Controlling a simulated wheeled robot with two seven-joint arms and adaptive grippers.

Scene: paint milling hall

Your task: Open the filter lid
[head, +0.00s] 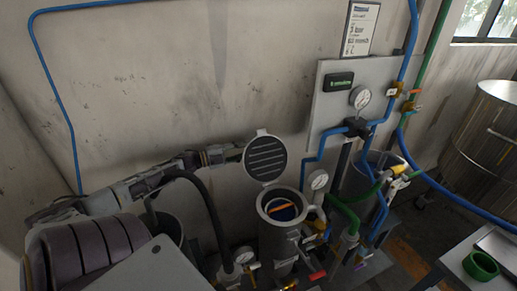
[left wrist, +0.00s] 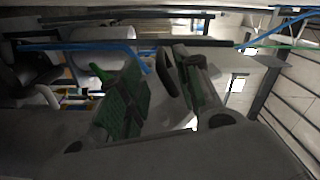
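The filter lid (head: 266,158) is a round pale disc with a dark ribbed inner face. It stands raised, nearly upright, at the back of the filter housing (head: 281,238). The housing mouth is uncovered and shows blue and orange inside. My left gripper (head: 229,153) reaches in from the left along the wall, just beside the lid's left edge; I cannot tell whether they touch. In the left wrist view the left gripper's green-padded fingers (left wrist: 157,98) are apart, and nothing is clearly held between them. My right gripper is not in view.
A pressure gauge (head: 318,180), blue and green hoses and valves crowd the housing's right side. A wall panel (head: 352,108) with another gauge stands behind. A black hose (head: 209,205) arches at the left. A metal drum (head: 483,130) and a table with a green ring (head: 481,265) are at right.

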